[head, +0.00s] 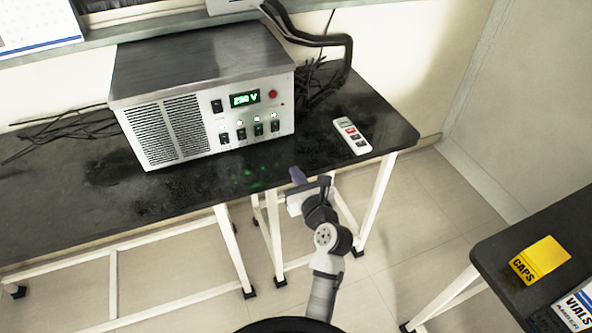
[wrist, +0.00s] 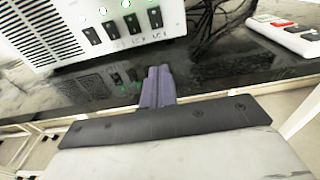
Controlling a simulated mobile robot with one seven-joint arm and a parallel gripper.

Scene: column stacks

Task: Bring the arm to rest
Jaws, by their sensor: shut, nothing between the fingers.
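My gripper (head: 297,174) is at the front edge of the black table (head: 75,205), in front of the metal power unit (head: 205,95). In the wrist view its two purple-grey fingers (wrist: 158,84) are pressed together with nothing between them. The fingers point toward the row of switches on the unit's front. In the head view my arm reaches up from the bottom middle, bent at the elbow. The fingertips appear apart from the unit, with bare tabletop between. Whether they touch the tabletop I cannot tell.
A white remote-like device (head: 352,136) with coloured buttons lies right of the unit. Black cables (head: 320,85) run behind it. At right, another black table (head: 500,255) holds a yellow CAPS box (head: 540,260) and a VIALS box (head: 577,308). Open floor lies between the tables.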

